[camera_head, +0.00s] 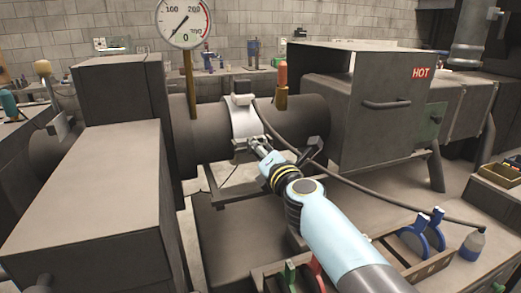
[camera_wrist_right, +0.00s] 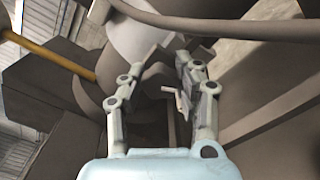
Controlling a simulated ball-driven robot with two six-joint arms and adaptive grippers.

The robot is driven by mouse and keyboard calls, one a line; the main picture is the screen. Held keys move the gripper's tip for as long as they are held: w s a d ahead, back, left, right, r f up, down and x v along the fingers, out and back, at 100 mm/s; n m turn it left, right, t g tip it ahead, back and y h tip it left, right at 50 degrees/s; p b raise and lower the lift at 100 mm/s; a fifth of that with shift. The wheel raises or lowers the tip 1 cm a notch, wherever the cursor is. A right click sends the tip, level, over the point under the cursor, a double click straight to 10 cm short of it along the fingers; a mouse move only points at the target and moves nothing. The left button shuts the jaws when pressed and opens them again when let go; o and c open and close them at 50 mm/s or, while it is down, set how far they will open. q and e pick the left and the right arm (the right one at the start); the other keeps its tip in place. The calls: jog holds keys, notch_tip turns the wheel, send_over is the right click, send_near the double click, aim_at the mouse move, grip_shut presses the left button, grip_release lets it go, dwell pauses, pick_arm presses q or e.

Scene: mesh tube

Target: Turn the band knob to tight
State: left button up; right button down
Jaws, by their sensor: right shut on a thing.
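A light metal band (camera_head: 243,120) wraps around the dark horizontal tube (camera_head: 300,118) in the head view. The band also shows, pale, at the top of the wrist view (camera_wrist_right: 137,36). My right gripper (camera_head: 256,144) reaches in from the lower right to the band's lower front. In the right wrist view its two fingers (camera_wrist_right: 160,66) close around the grey band knob (camera_wrist_right: 158,74). The fingers hide much of the knob, and its turn position cannot be read. My left gripper is not in view.
A dark cable (camera_head: 375,189) runs from the band to the right. A box marked HOT (camera_head: 390,100) stands at right.

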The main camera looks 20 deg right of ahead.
jog(key=m, duration=0.5)
jog(key=shift+d+f+m, duration=0.1)
jog(key=shift+f+m, duration=0.1)
jog(key=shift+m, duration=0.2)
jog(key=m, duration=0.5)
jog(key=shift+f, duration=0.15)
jog(key=m, duration=0.5)
jog(key=shift+f+m, duration=0.1)
jog(key=shift+m, duration=0.3)
jog(key=shift+f+m, duration=0.1)
jog(key=shift+m, duration=2.1)
jog(key=shift+s, duration=0.1)
jog(key=c, duration=1.1)
grip_release()
jog(key=shift+c, duration=0.2)
jog(key=shift+o, duration=1.2)
